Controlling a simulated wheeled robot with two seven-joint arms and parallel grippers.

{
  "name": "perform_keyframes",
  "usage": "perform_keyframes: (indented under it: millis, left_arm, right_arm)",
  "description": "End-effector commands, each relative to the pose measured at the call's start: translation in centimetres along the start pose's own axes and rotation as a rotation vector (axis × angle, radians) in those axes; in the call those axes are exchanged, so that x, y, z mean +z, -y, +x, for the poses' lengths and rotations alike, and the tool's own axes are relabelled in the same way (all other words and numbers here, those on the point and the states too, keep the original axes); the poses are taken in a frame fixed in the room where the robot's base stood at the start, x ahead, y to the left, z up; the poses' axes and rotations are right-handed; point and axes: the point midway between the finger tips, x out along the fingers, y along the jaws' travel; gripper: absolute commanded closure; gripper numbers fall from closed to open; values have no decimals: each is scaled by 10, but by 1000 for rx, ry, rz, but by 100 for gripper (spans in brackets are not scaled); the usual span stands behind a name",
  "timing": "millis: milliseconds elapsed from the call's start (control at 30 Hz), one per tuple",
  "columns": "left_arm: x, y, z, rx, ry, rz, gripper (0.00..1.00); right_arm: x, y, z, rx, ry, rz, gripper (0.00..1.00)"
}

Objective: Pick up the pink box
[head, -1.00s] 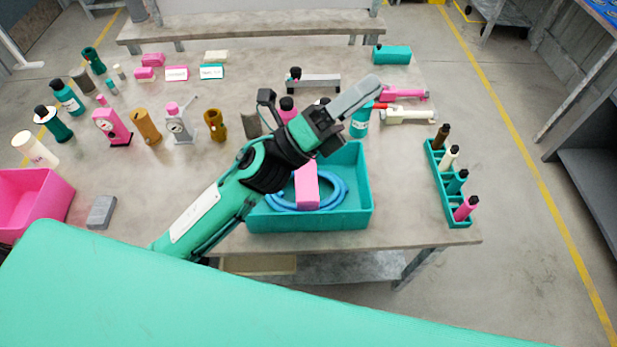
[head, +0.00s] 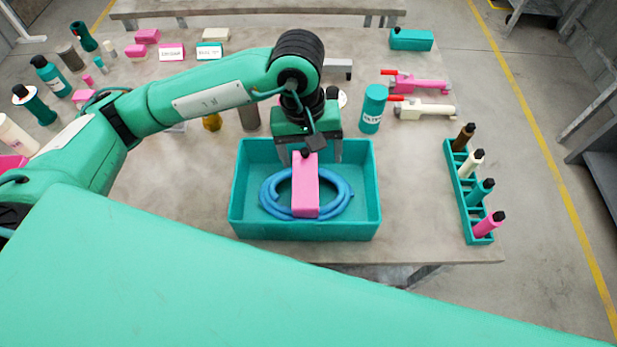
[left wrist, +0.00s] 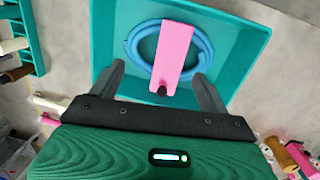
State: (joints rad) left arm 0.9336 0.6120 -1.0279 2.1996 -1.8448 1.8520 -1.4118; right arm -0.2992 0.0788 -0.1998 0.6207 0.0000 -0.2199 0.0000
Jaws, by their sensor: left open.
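The pink box (head: 306,190) is a long block inside the teal tray (head: 250,228), lying over a coiled blue hose (head: 341,190). In the left wrist view the pink box (left wrist: 172,55) shows beyond the fingers, its near end with a dark knob between them. My left gripper (head: 311,157) points down over the tray's back part, at the far end of the box. Its two grey fingers are open, one on each side of the box's line, with nothing held. Whether the fingers reach below the box's top is hard to tell. My right gripper is not in view.
A teal rack (head: 467,200) with several bottles stands right of the tray. Bottles and gauges crowd the table's left, partly behind my left arm.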

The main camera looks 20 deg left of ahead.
Motion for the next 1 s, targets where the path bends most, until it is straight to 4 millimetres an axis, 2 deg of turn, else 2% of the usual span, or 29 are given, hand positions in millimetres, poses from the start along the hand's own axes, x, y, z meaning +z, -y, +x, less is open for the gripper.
perform_keyframes:
  millis: [100,233,600,867,1000]
  left_arm:
    - [-16,15,-3,-79,-75,17,22]
    - [-21,21,2,-108,-94,21,22]
    - [-26,26,64,-107,-89,20,22]
    - [-28,27,82,-105,-90,21,22]
    - [-30,25,95,-106,-88,19,22]
  right_arm:
    - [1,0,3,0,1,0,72]
    - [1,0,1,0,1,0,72]
    - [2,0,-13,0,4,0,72]
    - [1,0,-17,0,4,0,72]
    - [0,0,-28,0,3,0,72]
